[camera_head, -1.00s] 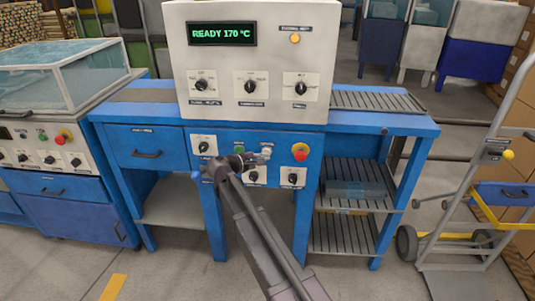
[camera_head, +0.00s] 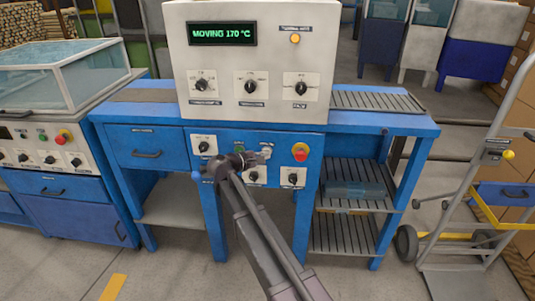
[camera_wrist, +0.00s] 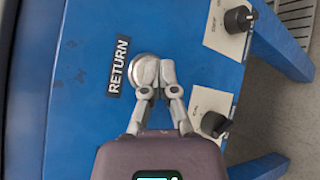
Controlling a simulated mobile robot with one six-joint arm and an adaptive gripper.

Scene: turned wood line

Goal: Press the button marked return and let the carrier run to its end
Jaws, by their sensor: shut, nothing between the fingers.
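The button marked return is a round silver button (camera_wrist: 141,66) beside the black RETURN label (camera_wrist: 118,66) on the blue panel in the wrist view. My gripper (camera_wrist: 156,72) is shut and empty, its fingertips right at the button and covering part of it; I cannot tell whether they press it. In the head view my gripper (camera_head: 264,153) is at the machine's blue front panel (camera_head: 228,145). The machine's display (camera_head: 222,33) reads MOVING 170 °C in green. I cannot make out the carrier in either view.
A red stop button (camera_head: 300,151) and several black knobs sit around my gripper on the front panel. A slatted rack (camera_head: 347,232) stands at the lower right, and a hand truck (camera_head: 459,195) beyond it. The floor in front is mostly clear.

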